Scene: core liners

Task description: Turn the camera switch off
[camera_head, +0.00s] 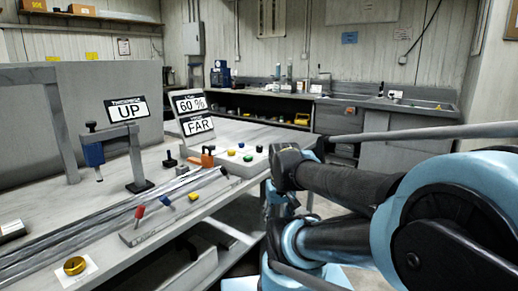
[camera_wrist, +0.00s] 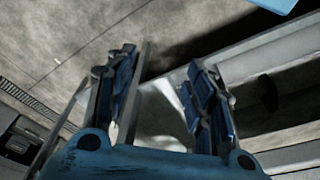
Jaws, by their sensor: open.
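No label in view names the camera switch, so I cannot tell which control it is. A white control box (camera_head: 246,161) on the bench carries several coloured knobs or buttons. A red-topped lever (camera_head: 139,212) and a yellow-topped lever (camera_head: 193,197) stand on a grey rail in front of it. My gripper (camera_wrist: 160,62) is open and empty in the wrist view, with its fingers apart over floor and a pale edge. In the head view my arm is to the right of the bench, and the fingers cannot be made out.
The workbench (camera_head: 52,219) fills the left side, with long metal rails along it. A brass knob (camera_head: 75,265) is at the near edge. A back counter (camera_head: 257,92) holds more items.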

